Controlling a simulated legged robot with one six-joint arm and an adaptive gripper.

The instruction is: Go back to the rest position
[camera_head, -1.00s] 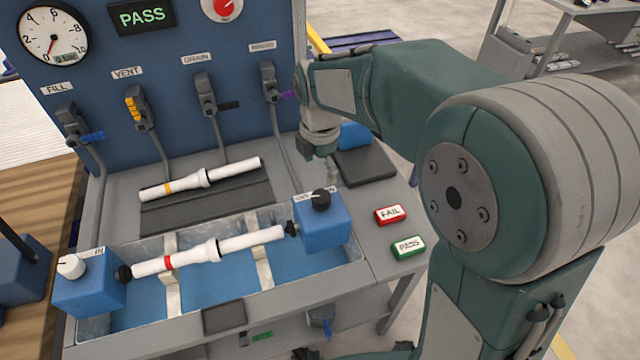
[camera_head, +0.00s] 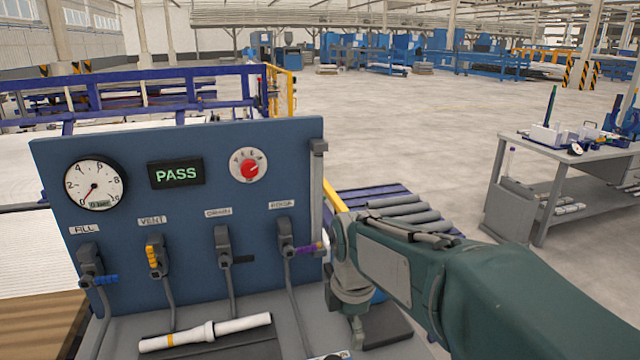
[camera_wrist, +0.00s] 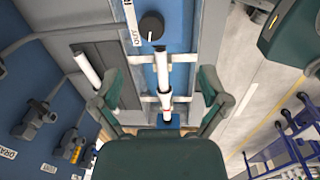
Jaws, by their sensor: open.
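My gripper (camera_wrist: 160,82) is open in the wrist view, its two green fingers spread wide with nothing held between them. Beyond them a white pipe with a red band (camera_wrist: 166,90) lies in the trough, below the block with the black knob (camera_wrist: 151,26). A second white pipe (camera_wrist: 88,68) lies to the left; in the head view the yellow-banded pipe (camera_head: 205,333) rests on the bench. In the head view my arm reaches in from the lower right, with its wrist beside the panel's right edge; the fingers are not clear there.
The blue panel (camera_head: 140,132) carries a gauge (camera_head: 94,186), a PASS display (camera_head: 175,172), a red dial (camera_head: 249,167) and valve handles in a row. A roller conveyor (camera_head: 400,212) stands behind my arm. A grey workbench (camera_head: 585,160) is at right; open floor lies between.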

